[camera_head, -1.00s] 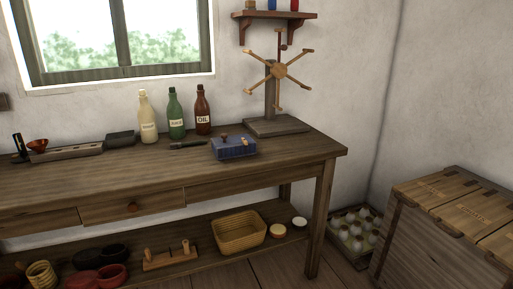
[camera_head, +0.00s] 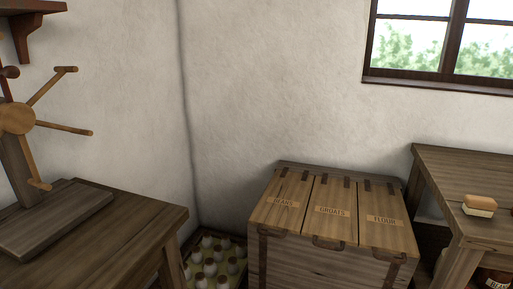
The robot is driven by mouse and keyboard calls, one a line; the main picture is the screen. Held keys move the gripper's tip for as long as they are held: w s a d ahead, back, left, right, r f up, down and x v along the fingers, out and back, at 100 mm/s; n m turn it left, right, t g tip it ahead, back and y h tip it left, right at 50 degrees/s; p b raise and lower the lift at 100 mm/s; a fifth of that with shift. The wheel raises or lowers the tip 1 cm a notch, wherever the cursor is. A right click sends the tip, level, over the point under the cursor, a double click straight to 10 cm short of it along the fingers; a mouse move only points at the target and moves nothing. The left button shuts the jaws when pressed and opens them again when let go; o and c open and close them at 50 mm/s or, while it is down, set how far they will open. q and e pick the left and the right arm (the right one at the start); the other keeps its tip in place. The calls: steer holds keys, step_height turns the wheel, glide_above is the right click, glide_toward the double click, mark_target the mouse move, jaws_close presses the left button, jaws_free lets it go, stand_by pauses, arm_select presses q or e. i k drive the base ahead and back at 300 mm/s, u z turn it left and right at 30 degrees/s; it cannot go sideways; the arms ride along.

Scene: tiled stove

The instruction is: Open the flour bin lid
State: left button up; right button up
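The flour bin lid (camera_head: 385,218) is the right-hand of three wooden lids on one wooden chest (camera_head: 325,268). It bears a FLOUR label and lies shut, with dark hinges at the back and a dark handle at its front edge. The middle lid (camera_head: 331,212) reads GROATS and the left lid (camera_head: 284,203) seems to read BEANS; both lie shut. Neither of my grippers shows in the view.
A crate of several bottles (camera_head: 216,262) stands on the floor left of the chest. A workbench (camera_head: 120,232) with a spoked wooden stand (camera_head: 22,185) is at the left. A table (camera_head: 465,175) with a wooden brush-like block (camera_head: 480,205) stands close at the right.

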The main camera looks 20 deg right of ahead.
mark_target(384, 223)
steer(key=z, duration=1.05)
steer(key=i, duration=1.1)
steer(key=z, duration=0.25)
